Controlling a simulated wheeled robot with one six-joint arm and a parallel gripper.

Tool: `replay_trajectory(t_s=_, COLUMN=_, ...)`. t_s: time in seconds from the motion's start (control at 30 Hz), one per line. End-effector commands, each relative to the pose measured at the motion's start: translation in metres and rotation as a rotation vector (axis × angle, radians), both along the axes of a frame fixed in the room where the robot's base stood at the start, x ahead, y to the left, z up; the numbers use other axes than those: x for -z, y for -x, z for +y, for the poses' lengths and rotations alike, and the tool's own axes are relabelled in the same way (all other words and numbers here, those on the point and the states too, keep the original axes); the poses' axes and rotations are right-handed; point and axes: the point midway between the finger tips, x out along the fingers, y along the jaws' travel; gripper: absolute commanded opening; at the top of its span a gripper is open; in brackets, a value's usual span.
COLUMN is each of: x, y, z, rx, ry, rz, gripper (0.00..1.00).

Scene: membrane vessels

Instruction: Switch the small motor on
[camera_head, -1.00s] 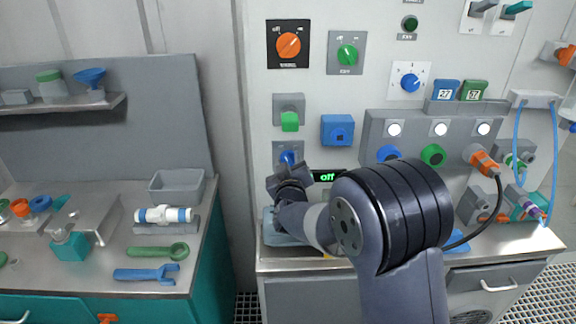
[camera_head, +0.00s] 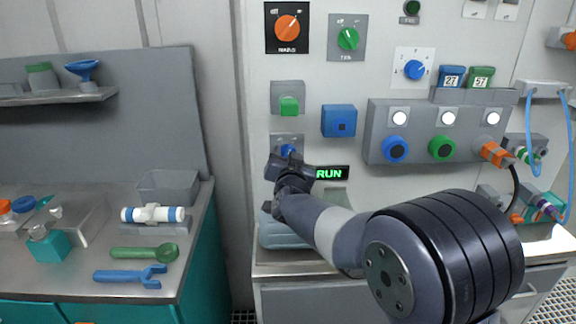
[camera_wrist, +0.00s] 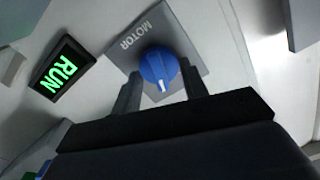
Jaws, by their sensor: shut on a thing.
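The small motor's switch is a blue round knob (camera_wrist: 160,68) with a white pointer mark, on a grey plate (camera_wrist: 150,32) lettered MOTOR. My gripper (camera_wrist: 160,88) has a finger on each side of the knob and is shut on it in the wrist view. In the head view my gripper (camera_head: 287,162) is at the blue knob (camera_head: 287,150), partly covering it and its plate. The small display (camera_head: 331,173) right of the knob reads RUN in green; it also shows in the wrist view (camera_wrist: 62,75).
An orange knob (camera_head: 287,28) and a green knob (camera_head: 347,39) are higher on the panel. A green block (camera_head: 289,106) and a blue box (camera_head: 339,121) are just above my gripper. A bench with wrenches (camera_head: 131,275) stands at the left.

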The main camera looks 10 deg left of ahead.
Motion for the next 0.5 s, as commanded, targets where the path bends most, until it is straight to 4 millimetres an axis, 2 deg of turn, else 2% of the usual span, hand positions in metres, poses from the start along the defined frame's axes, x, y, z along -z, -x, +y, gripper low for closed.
replay_trajectory(t_s=0.2, x=0.0018, y=-0.0001, z=-0.0005, rx=0.000, ry=-0.112, rz=0.027, gripper=0.19)
replay_trajectory(t_s=0.5, x=0.0007, y=-0.0002, z=-0.0007, rx=0.000, ry=-0.178, rz=0.044, gripper=0.19)
